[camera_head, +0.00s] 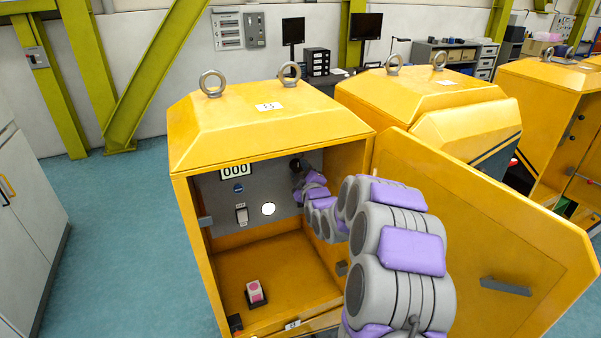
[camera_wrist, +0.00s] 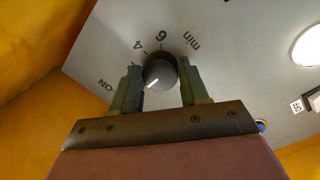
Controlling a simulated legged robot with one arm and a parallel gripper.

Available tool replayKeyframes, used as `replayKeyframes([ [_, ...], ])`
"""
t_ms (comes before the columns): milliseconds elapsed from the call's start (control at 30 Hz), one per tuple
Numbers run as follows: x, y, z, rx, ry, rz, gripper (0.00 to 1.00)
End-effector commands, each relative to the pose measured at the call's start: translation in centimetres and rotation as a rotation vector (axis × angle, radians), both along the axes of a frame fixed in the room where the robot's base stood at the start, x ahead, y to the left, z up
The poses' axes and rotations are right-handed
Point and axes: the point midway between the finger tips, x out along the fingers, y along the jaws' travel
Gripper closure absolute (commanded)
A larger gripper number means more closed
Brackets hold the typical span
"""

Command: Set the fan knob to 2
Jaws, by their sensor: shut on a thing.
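The fan knob (camera_wrist: 163,70) is round and dark with a white pointer line, on the grey panel in the wrist view. Its pointer aims toward the lower left, near my left finger. Printed marks "min", "6", "4" and "ON" lie around it; the stretch of dial between "4" and "ON" is partly hidden by that finger. My gripper (camera_wrist: 159,66) has one finger on each side of the knob and is shut on it. In the head view the knob (camera_head: 295,164) is a small dark shape high on the panel's right, partly hidden by my gripper (camera_head: 303,178).
The yellow cabinet (camera_head: 200,240) is open, its door (camera_head: 480,240) swung right. A pink button block (camera_head: 255,291) sits on the cabinet floor.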

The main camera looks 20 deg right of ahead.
Motion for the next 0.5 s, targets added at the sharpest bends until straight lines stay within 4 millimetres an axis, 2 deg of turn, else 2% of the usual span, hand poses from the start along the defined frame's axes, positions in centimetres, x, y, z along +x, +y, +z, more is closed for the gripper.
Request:
replayKeyframes([
  [267, 0.02, 0.09, -0.11, 0.140, 0.003, 0.001, 0.86],
  [500, 0.05, 0.13, -0.02, 0.341, 0.002, 0.001, 0.86],
])
